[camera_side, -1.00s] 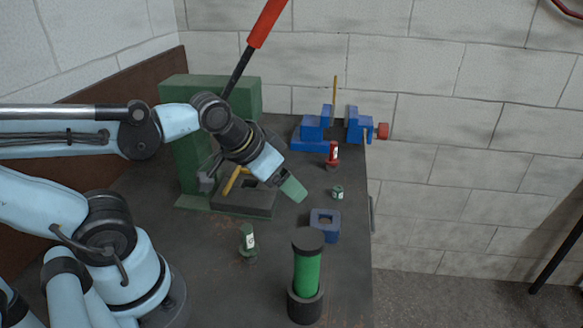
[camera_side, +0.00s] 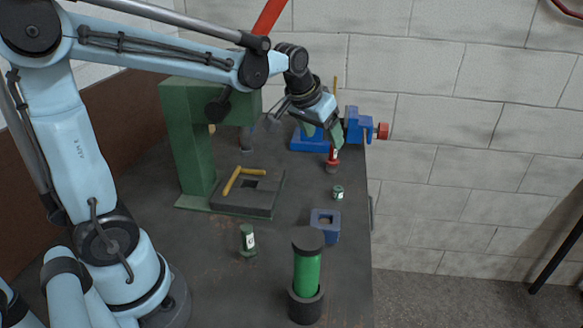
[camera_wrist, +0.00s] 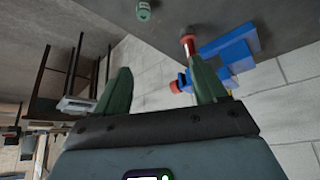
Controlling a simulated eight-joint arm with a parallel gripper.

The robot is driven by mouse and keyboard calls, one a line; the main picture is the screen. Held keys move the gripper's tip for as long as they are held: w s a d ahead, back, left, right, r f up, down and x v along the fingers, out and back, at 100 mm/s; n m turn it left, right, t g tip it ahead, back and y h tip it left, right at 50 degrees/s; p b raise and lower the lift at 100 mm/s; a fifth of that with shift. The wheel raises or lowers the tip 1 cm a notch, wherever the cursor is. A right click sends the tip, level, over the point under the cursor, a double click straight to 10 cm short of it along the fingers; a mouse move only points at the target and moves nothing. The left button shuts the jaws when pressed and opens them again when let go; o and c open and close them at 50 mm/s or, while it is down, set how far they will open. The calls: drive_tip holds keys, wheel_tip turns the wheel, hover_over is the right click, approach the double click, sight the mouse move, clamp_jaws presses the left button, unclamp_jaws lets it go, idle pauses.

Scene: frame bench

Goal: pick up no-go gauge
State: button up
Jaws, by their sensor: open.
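The no-go gauge (camera_side: 333,159) is a small red plug with a white label, standing upright on a dark base in front of the blue vise. In the wrist view, the red gauge (camera_wrist: 189,42) shows at the top, just past the tip of the right green finger. My gripper (camera_side: 327,138) is above and close to the gauge in the side view, partly in front of the vise. Its green fingers (camera_wrist: 160,78) are spread open with nothing between them. Whether a finger touches the gauge cannot be told.
The blue vise (camera_side: 361,126) stands close behind my gripper. A small green piece (camera_side: 338,192), a blue square block (camera_side: 325,226), a green labelled gauge (camera_side: 248,241) and a green cylinder (camera_side: 307,270) stand nearer. The green press (camera_side: 192,150) is left. The bench's right edge is close.

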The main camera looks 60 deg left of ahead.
drive_tip(key=w+a+f+n, duration=0.1)
drive_tip(key=w+a+f, duration=0.25)
drive_tip(key=w, duration=0.25)
drive_tip(key=g, duration=0.1)
hover_over(334, 156)
drive_tip(key=s, duration=0.2)
wheel_tip(334, 156, down, 5)
drive_tip(key=shift+n, duration=0.4)
drive_tip(key=shift+a+x, duration=0.2)
drive_tip(key=shift+x, duration=3.7)
drive_tip(key=shift+w, duration=0.1)
drive_tip(key=c, duration=1.2)
